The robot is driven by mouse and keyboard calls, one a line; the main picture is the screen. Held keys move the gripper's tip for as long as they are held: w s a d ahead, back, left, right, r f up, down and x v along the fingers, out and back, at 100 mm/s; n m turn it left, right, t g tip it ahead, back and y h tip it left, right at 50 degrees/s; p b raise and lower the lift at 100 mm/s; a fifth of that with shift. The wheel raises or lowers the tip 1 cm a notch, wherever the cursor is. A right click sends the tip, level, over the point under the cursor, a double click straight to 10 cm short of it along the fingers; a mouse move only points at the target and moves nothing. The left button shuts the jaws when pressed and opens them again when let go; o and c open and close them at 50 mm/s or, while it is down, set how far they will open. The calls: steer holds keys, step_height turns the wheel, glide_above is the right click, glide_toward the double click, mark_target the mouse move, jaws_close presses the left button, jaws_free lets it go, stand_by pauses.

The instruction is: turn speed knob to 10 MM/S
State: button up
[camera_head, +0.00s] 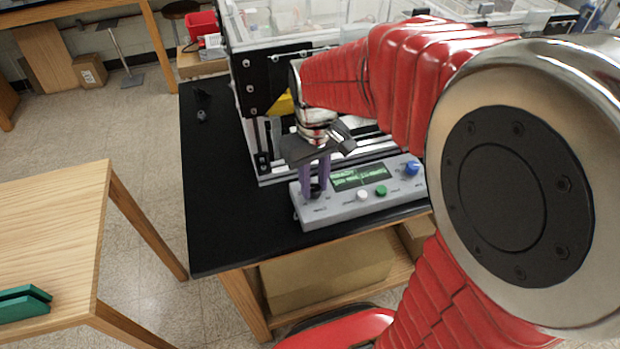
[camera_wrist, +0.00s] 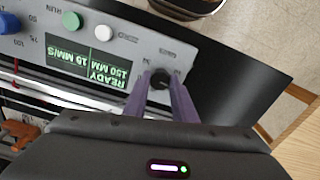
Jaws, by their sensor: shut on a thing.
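The grey control box (camera_head: 345,208) sits at the front of the black tabletop, and its panel also shows upside down in the wrist view (camera_wrist: 135,38). My gripper (camera_head: 316,190) points down at the box's left end. Its purple fingers are shut on the black knob (camera_wrist: 160,78), one on each side. The fingers hide part of the knob and its nearby markings, so I cannot read its pointer or scale.
The extrusion frame machine (camera_head: 262,140) stands close behind the box.

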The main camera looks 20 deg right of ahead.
mark_target(314, 187)
steer(key=n, duration=0.6)
steer(key=shift+n, duration=0.3)
stand_by(0.4)
steer(key=o, duration=1)
steer(key=shift+o, duration=0.2)
step_height(314, 187, up, 14)
steer(key=shift+f, duration=0.15)
steer(key=shift+w, duration=0.1)
